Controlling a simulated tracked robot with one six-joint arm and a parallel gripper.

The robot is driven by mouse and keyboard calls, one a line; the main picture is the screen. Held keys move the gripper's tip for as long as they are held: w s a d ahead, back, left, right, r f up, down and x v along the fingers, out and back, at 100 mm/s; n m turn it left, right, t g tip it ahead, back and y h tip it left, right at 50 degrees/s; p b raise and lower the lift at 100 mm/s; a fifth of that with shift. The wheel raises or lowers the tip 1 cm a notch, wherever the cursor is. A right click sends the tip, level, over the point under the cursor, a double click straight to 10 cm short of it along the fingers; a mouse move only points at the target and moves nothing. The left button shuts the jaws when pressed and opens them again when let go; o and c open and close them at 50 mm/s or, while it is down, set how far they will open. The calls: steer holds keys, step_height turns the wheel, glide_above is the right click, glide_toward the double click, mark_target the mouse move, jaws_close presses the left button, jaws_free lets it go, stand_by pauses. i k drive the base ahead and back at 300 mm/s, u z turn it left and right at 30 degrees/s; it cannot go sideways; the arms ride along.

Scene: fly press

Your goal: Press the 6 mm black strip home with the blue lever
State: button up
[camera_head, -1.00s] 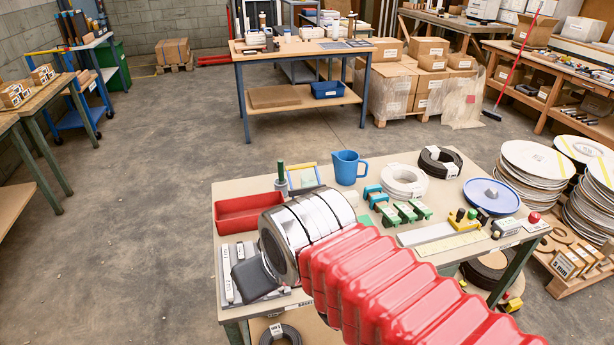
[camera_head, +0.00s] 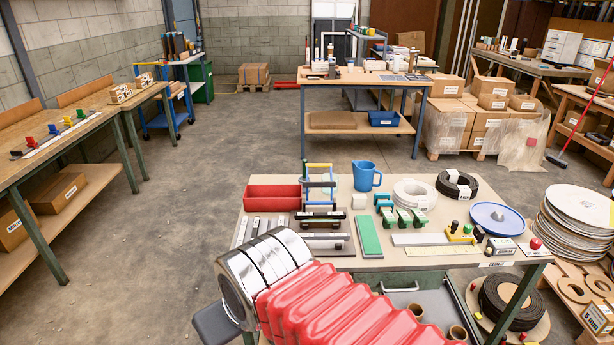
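My arm with its red bellows and chrome wrist crosses the lower middle. My gripper (camera_head: 214,324) shows only as a dark grey block beyond the wrist, low at the left of the near table; its fingertips are hidden. A row of small coloured levers stands on a pale strip on the left bench; a blue one (camera_head: 67,122) is among them, far from my gripper. A black coil (camera_head: 458,185) with a white label lies at the back of the near table. Long dark strips (camera_head: 322,240) lie near the front of that table. I cannot tell which is 6 mm.
The near table (camera_head: 405,265) also holds a red tray (camera_head: 272,197), a blue jug (camera_head: 366,175), a white coil (camera_head: 413,193), green clamps, a green block (camera_head: 369,237) and a blue-rimmed plate (camera_head: 496,217). Stacked discs (camera_head: 575,225) stand at right. Open floor lies between the benches.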

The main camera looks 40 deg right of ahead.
mark_target(307, 184)
steer(key=u, duration=0.1)
steer(key=k, duration=0.35)
steer(key=u, duration=0.55)
steer(key=i, duration=2.2)
steer(key=z, duration=0.55)
steer(key=i, duration=0.6)
steer(key=z, duration=0.85)
steer(key=i, duration=0.5)
steer(key=z, duration=0.3)
